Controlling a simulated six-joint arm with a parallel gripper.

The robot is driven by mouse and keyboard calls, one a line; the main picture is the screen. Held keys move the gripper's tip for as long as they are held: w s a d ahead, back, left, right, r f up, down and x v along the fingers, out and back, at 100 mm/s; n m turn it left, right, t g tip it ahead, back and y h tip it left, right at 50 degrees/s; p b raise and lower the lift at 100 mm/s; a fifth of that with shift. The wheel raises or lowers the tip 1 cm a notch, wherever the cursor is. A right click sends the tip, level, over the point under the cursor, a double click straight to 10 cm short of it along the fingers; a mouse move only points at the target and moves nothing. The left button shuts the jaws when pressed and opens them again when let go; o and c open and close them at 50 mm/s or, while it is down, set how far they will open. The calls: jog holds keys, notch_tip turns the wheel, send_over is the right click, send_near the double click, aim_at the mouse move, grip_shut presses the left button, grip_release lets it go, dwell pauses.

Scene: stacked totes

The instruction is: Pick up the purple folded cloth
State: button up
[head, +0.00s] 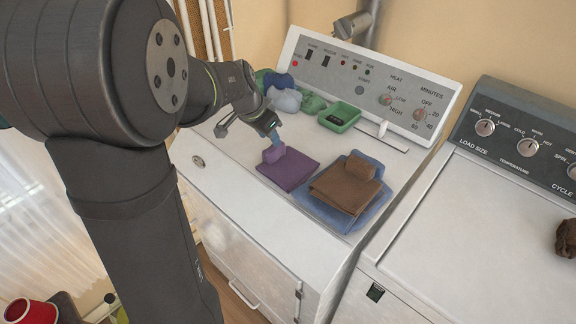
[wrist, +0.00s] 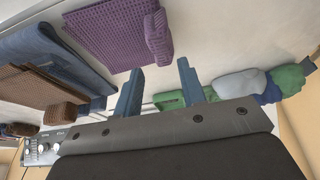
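The purple folded cloth (head: 290,171) lies flat on top of the white machine in the head view, with a raised purple roll (head: 273,152) at its back left edge. The cloth also shows at the top of the wrist view (wrist: 108,34), with the roll on its right side. My gripper (head: 276,138) is just above and behind the roll in the head view. Its two blue fingers (wrist: 158,75) are apart with nothing between them in the wrist view. Whether a finger touches the roll cannot be told.
A brown folded cloth (head: 342,188) lies on a blue cloth (head: 325,216) to the right. A green tray (head: 339,116) and bundled green, pale blue and dark blue cloths (head: 285,99) are behind, near the control panel (head: 375,84). The machine top in front of the purple cloth is narrow.

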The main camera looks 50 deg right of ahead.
aim_at(273, 148)
jog(key=shift+a+x, duration=0.1)
jog(key=shift+x, duration=1.3)
jog(key=shift+a+x, duration=0.15)
jog(key=shift+x, duration=1.2)
jog(key=shift+w+f, duration=0.1)
jog(key=shift+w, duration=0.05)
grip_shut()
